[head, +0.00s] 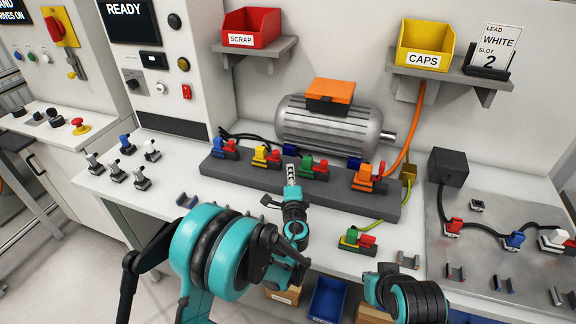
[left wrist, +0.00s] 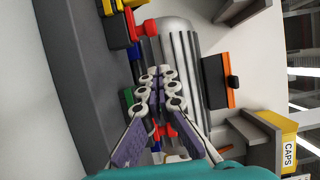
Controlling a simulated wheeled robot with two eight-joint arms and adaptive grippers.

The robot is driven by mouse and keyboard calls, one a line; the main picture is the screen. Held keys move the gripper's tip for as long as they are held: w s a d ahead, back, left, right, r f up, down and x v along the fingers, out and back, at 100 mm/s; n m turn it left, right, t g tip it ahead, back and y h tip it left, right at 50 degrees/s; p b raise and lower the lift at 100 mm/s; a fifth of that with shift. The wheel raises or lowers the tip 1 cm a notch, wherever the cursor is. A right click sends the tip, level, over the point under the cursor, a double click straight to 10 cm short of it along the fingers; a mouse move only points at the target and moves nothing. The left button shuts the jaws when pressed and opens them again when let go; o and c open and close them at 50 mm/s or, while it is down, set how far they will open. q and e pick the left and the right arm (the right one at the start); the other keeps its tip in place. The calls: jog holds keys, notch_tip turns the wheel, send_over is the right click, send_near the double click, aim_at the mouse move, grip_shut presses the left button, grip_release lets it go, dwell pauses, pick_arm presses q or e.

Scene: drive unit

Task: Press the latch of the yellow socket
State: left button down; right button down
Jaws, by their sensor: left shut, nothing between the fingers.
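The yellow socket (head: 261,154) sits on the dark grey plinth in front of the motor, with a red piece (head: 274,161) at its right side. In the left wrist view the yellow socket (left wrist: 118,27) shows near the top, with red parts beside it. My left gripper (head: 291,167) is shut and empty. Its fingers point toward the plinth, between the yellow socket and the green socket (head: 307,164), to the right of the yellow one. In the left wrist view its fingertips (left wrist: 159,73) look apart from the yellow socket. My right gripper is not in view; only part of that arm shows.
A blue-and-red socket (head: 223,147) stands left of the yellow one, and an orange socket (head: 369,177) with an orange cable stands at the right end. The grey motor (head: 325,127) lies behind. A loose green-and-red connector (head: 357,239) lies in front of the plinth (head: 347,203).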

pick_arm(q)
jog(key=s, duration=0.6)
jog(key=shift+s+f+p, duration=0.15)
jog(key=shift+f+p, duration=0.05)
jog(key=shift+p, duration=0.25)
jog(key=shift+a, duration=0.15)
jog(key=s+a+r+n+g+y, duration=0.1)
jog(key=s+a+r+n+g, duration=0.15)
jog(key=s+a+n, duration=0.4)
jog(key=s+a+r+n+g+y, duration=0.2)
jog(key=a+n+g, duration=0.2)
jog(key=a, duration=0.6)
jog(key=s+f+n+g+h, duration=0.1)
jog(key=s+n+g+h, duration=0.1)
jog(key=s, duration=0.8)
jog(key=s+f+n+g+h, duration=0.2)
jog(key=s+n, duration=0.2)
jog(key=s, duration=0.6)
jog(key=shift+a+f+n+h, duration=0.15)
jog(key=shift+f+n+h, duration=0.1)
jog(key=shift+n+h, duration=0.1)
